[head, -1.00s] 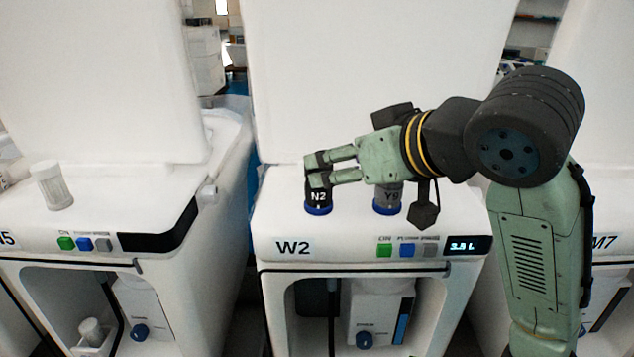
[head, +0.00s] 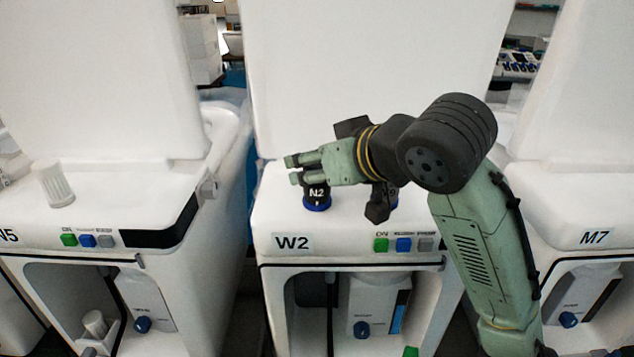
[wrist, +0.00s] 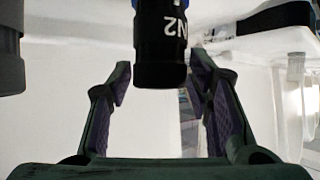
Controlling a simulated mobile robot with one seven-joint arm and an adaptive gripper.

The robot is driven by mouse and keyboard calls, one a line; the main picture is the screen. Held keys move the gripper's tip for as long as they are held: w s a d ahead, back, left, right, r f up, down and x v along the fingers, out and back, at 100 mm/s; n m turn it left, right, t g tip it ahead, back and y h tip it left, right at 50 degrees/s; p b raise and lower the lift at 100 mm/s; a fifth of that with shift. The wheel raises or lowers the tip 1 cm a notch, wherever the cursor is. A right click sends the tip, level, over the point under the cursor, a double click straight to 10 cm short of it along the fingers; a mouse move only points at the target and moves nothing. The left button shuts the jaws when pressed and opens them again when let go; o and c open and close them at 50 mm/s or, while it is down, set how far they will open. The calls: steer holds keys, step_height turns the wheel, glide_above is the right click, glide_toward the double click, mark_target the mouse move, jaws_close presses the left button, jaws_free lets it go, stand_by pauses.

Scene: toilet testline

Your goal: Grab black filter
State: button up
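The black filter (head: 317,194), marked N2 with a blue ring at its base, stands upright on top of the white W2 unit (head: 345,228). My gripper (head: 291,170) reaches across from the right, its fingers at the filter's top and the tips past it to the left. In the wrist view the black filter (wrist: 160,40) appears upside down between the two spread fingers of my gripper (wrist: 161,76), with a visible gap on each side. The gripper is open; I see no contact with the filter.
A second, grey filter (head: 393,198) stands right of N2, mostly hidden by my arm; a dark grey cylinder (wrist: 10,60) shows at the wrist view's left edge. A white filter (head: 54,185) stands on the N5 unit at left. The tall white W2 back panel (head: 300,80) rises behind.

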steer(key=c, duration=0.9)
steer(key=shift+r, duration=0.15)
